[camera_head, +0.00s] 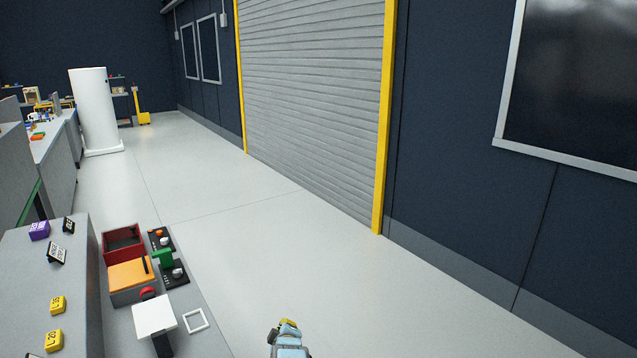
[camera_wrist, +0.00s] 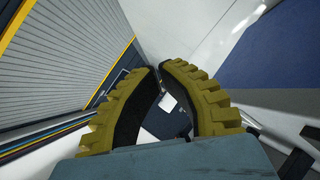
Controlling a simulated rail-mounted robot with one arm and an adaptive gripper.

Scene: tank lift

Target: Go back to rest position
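My gripper (camera_head: 288,323) shows at the bottom middle of the head view, over the bare floor to the right of the bench. In the wrist view, my gripper (camera_wrist: 160,70) has two ribbed yellow-green fingers with dark inner pads. The fingertips come together at the top, nearly touching. Nothing is held between them; only the background shows through the gap behind the tips.
A grey bench (camera_head: 25,300) at lower left carries a red bin (camera_head: 122,243), an orange box (camera_head: 130,273), a white plate (camera_head: 154,315) and yellow blocks (camera_head: 54,340). A white cylinder (camera_head: 94,108) stands farther back. Open floor (camera_head: 260,240) lies before the roller door (camera_head: 310,90).

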